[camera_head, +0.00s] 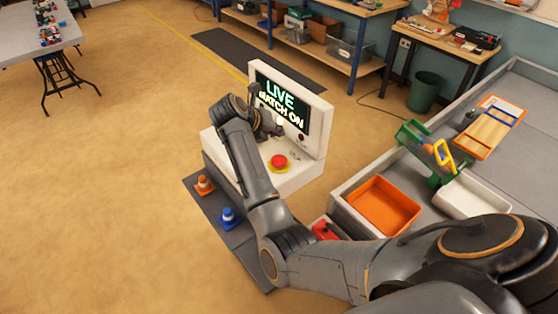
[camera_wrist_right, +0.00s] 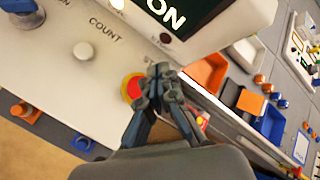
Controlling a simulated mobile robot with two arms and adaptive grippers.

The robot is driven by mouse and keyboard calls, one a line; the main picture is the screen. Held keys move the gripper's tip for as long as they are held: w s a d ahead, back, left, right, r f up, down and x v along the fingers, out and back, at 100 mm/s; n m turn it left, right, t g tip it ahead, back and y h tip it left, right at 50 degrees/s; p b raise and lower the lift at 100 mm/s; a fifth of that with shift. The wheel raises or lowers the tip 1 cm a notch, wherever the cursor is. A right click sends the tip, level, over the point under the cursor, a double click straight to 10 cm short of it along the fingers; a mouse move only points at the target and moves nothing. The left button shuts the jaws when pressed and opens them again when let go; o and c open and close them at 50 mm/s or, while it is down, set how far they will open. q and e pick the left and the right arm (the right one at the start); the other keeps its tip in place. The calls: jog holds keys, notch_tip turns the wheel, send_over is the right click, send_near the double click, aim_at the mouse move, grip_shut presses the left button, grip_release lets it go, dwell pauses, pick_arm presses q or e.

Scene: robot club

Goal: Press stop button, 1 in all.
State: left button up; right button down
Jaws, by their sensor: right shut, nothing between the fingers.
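The red stop button (camera_head: 279,161) sits on a yellow ring on the sloped top of a white console (camera_head: 298,178). In the right wrist view the red button (camera_wrist_right: 134,89) shows just left of my fingertips, partly covered by them. My right gripper (camera_head: 276,129) is shut and empty, in front of the console's screen and beyond the button in the head view. In the wrist view my right gripper (camera_wrist_right: 161,74) points at the console top beside the button; whether it touches is unclear. My left gripper is not in view.
The console's screen (camera_head: 281,103) reads "LIVE MATCH ON". A white knob (camera_wrist_right: 83,51) is near the "COUNT" label. Orange (camera_head: 204,184) and blue (camera_head: 229,217) cones stand at the console's front. A walled grey table with an orange tray (camera_head: 383,205) is to the right.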

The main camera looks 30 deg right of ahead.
jog(key=b, duration=0.5)
send_near(282, 158)
jog(key=d+f, duration=0.1)
jog(key=w+d+f, duration=0.1)
jog(key=d, duration=0.1)
jog(key=d+f, duration=0.1)
jog(key=shift+w+d, duration=0.4)
dwell(0.4)
jog(key=shift+f+b, duration=0.35)
jog(key=shift+b, duration=0.15)
jog(key=shift+f+b, duration=0.5)
jog(key=shift+f, duration=0.2)
dwell(0.6)
jog(key=shift+r, duration=0.1)
jog(key=shift+r+p, duration=0.7)
jog(key=shift+r, duration=0.25)
jog(key=shift+r, duration=0.1)
